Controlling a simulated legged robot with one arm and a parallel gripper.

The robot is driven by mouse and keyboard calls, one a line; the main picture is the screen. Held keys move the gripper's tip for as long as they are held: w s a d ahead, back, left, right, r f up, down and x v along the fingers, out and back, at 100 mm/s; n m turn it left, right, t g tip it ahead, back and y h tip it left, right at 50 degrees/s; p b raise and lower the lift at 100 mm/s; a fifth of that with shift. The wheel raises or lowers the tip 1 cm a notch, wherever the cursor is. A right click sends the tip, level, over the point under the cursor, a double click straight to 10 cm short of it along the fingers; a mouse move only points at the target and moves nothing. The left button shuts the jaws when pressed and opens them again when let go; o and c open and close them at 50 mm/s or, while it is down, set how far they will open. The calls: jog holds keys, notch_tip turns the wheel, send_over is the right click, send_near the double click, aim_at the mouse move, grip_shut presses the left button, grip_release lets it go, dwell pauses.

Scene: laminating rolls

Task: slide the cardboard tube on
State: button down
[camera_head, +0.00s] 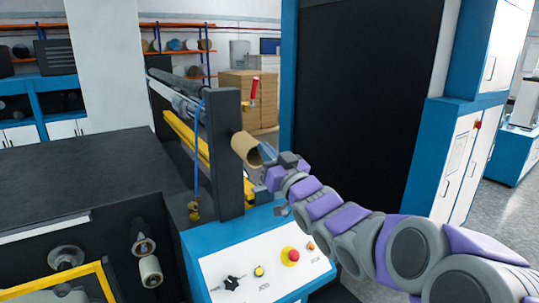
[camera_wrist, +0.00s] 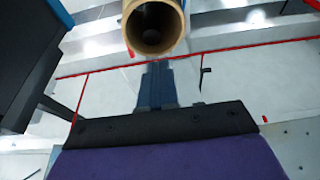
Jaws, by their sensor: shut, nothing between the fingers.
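The brown cardboard tube (camera_head: 245,149) juts out from the side of the machine's dark upright post (camera_head: 224,150). In the wrist view the tube (camera_wrist: 133,27) is seen end-on at the top, with its open mouth facing me. A round grey shape shows deep inside its bore; it looks like a shaft end, but how far the tube sits over it is hidden. My gripper (camera_head: 264,158) is close to the tube's near end in the head view. In the wrist view my gripper (camera_wrist: 157,68) has its fingers together, empty, just below the tube's mouth; contact cannot be told.
A blue-edged control panel (camera_head: 262,270) with a red button lies below my gripper. A red-handled lever (camera_head: 254,90) stands behind the post. A tall dark panel (camera_head: 360,100) is to the right. Yellow bars and rollers (camera_head: 175,95) run behind the post.

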jog(key=shift+w+a+r, duration=0.1)
jog(key=shift+w+a, duration=0.2)
jog(key=shift+w, duration=0.4)
jog(key=shift+w+a, duration=0.3)
jog(key=shift+w, duration=0.35)
jog(key=shift+w+a+p, duration=0.1)
jog(key=shift+a+p, duration=0.05)
jog(key=shift+p, duration=0.25)
